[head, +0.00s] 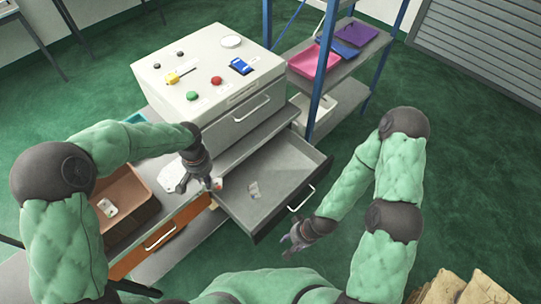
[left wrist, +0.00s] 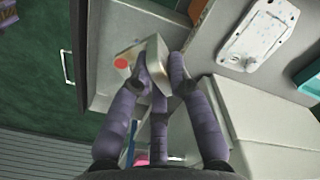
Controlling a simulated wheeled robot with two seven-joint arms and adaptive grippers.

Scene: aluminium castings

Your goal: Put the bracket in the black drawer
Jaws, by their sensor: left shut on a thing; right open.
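My left gripper (head: 212,183) is shut on a small grey metal piece, which I take to be the bracket (left wrist: 129,52). A red spot on a pale patch shows beside the fingers; I cannot tell whether it belongs to the piece. The gripper is at the left inner side of the pulled-out drawer (head: 290,160), which has a grey inside and a dark front.
An orange drawer front (head: 160,243) is left of the open drawer. A brown bin (head: 128,190) holds a pale part. A white casting (head: 172,175) lies on the bench. A white cabinet (head: 210,75) with small items stands behind, beside a shelf rack (head: 345,65) with trays.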

